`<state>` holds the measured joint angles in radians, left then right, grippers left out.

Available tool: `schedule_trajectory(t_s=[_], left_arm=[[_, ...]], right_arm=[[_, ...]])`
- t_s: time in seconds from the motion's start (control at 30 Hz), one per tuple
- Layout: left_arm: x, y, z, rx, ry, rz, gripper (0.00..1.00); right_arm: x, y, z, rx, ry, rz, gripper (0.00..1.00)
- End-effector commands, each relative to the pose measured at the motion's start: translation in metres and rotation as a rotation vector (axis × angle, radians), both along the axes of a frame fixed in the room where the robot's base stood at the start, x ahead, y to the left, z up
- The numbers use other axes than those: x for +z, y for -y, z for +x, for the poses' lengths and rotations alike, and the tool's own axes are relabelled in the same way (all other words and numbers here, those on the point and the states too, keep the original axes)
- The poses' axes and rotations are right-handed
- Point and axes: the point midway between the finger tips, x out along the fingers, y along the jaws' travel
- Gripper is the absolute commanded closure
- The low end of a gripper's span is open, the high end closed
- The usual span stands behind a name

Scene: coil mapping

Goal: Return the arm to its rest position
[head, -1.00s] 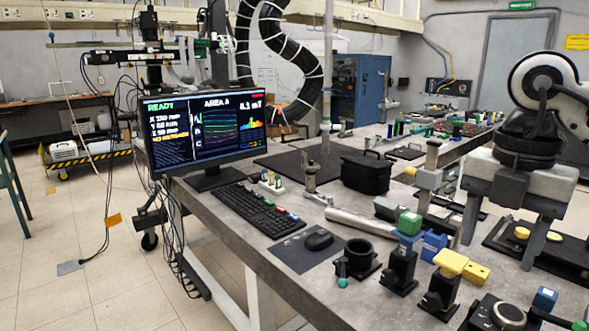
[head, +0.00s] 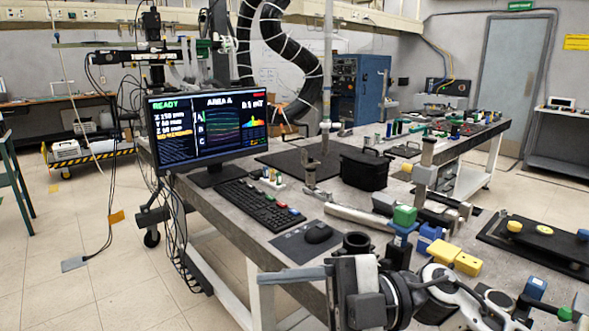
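My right arm comes in from the lower right edge, low in front of the bench. My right gripper (head: 290,276) points left, with a grey finger reaching out past the bench's front edge. Its fingers are seen nearly edge-on, so the gap between them cannot be told. I see nothing held in it. The arm and gripper hide part of the bench front and some of the black fixtures there. My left gripper is not in view.
The bench (head: 225,222) carries a monitor (head: 206,128), a keyboard (head: 259,204), a mouse (head: 318,233) and a black bag (head: 364,169). Green (head: 404,215) and yellow (head: 467,264) blocks stand near the arm. Open tiled floor (head: 110,285) lies to the left.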

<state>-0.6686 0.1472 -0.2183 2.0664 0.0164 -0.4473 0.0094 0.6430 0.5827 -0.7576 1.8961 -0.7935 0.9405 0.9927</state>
Motion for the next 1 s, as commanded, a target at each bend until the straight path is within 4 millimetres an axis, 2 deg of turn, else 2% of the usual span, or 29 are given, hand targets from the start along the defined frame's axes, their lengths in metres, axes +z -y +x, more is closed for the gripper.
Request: schedule_trajectory(t_s=[0.07,0.17,0.27,0.37,0.43,0.5,0.6,0.7,0.83,1.0], left_arm=[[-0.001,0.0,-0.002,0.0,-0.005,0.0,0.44],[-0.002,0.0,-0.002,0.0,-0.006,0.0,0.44],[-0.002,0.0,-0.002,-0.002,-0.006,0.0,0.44],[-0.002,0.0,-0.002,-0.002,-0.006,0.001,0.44],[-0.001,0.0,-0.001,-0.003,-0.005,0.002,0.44],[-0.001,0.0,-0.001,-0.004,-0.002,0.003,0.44],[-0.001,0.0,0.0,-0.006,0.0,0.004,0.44],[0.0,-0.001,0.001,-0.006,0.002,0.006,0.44],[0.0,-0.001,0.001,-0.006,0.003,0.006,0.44],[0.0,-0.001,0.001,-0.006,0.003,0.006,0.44]], right_arm=[[0.0,-0.002,0.012,-0.153,-0.124,0.201,0.42],[-0.012,0.011,0.038,-0.401,-0.285,0.373,0.42],[-0.051,0.038,0.063,-0.685,-0.469,0.453,0.42],[-0.115,0.071,0.072,-0.975,-0.676,0.433,0.42],[-0.163,0.092,0.065,-1.148,-0.812,0.371,0.42],[-0.21,0.111,0.048,-1.288,-0.94,0.284,0.42],[-0.266,0.131,0.015,-1.43,-1.095,0.143,0.42],[-0.305,0.144,-0.019,-1.515,-1.214,0.018,0.42],[-0.332,0.152,-0.049,-1.564,-1.304,-0.089,0.42],[-0.339,0.154,-0.059,-1.575,-1.332,-0.123,0.42]])
